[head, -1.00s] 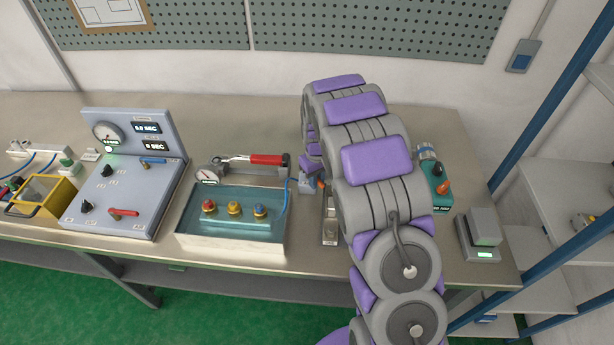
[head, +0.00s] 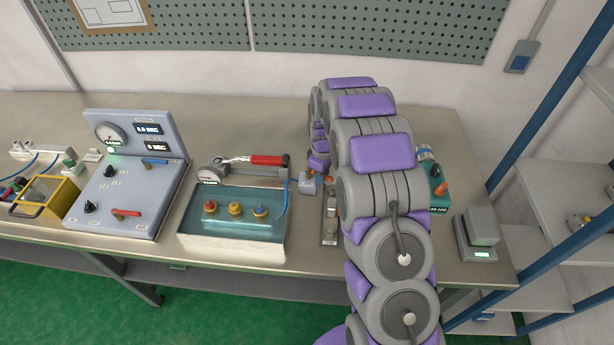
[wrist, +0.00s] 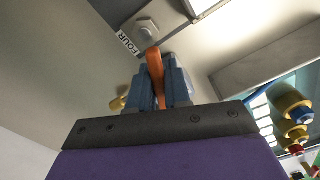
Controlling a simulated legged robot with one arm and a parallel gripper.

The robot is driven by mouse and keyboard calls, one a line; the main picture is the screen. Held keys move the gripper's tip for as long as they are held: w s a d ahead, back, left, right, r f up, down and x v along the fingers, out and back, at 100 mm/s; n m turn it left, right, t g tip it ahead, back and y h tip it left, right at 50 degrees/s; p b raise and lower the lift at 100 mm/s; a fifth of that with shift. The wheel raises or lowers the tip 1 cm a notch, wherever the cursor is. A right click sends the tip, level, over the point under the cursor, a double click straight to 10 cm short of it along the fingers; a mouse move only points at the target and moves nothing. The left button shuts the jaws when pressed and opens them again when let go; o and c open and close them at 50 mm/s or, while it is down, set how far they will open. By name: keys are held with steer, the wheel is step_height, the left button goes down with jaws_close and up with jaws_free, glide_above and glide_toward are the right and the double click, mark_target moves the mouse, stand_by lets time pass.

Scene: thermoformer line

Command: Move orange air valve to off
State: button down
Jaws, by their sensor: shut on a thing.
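The orange air valve lever (wrist: 153,70) stands between the blue fingers of my gripper (wrist: 165,85) in the wrist view. The fingers are shut on it, and its upper end shows above them. In the head view, my arm covers most of the gripper and the valve. A small orange part (head: 331,202) shows at the left edge of my arm, above a metal plate on the bench.
A small grey block (head: 308,184) sits just left of the wrist. Further left are a teal-topped tray (head: 205,233) with coloured knobs and a red-handled clamp (head: 268,160). A green box (head: 439,197) and a grey scale (head: 478,235) stand to the right.

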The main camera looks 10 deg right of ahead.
steer(key=shift+w+d+n, duration=0.15)
steer(key=shift+w+n, duration=0.1)
steer(key=shift+n, duration=0.45)
steer(key=n, duration=0.1)
steer(key=w+n+p, duration=0.1)
steer(key=n, duration=0.1)
steer(key=shift+d, duration=0.3)
steer(key=c, duration=1)
jaws_free()
step_height(320, 180, up, 17)
steer(key=p, duration=0.1)
steer(key=shift+r+p, duration=0.15)
steer(key=shift+p, duration=0.25)
steer(key=shift+w, duration=0.1)
